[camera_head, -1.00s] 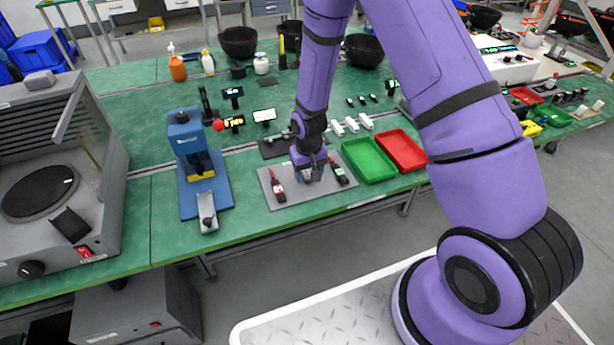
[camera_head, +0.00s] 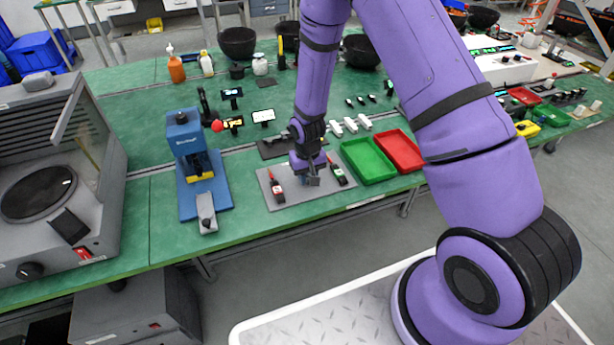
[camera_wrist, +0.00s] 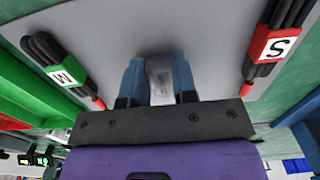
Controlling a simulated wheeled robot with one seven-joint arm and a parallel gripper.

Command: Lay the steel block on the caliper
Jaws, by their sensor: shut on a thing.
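The steel block (camera_wrist: 160,80) is a small grey metal piece between the two blue fingers of my gripper (camera_wrist: 158,85) in the wrist view. My gripper (camera_head: 309,178) is shut on it above the grey mat (camera_head: 298,195) in the head view. The mat carries two dark tool bundles. One has a red tag marked S (camera_wrist: 274,45) and the other a green tag marked W (camera_wrist: 63,76). I cannot clearly make out the caliper. A dark flat pad with a tool on it lies behind my gripper, partly hidden by my arm.
A green tray (camera_head: 368,161) and a red tray (camera_head: 399,151) stand right of the mat. A blue press (camera_head: 188,145) stands on its left. White blocks (camera_head: 350,124) lie behind the trays. The mat's front part is clear.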

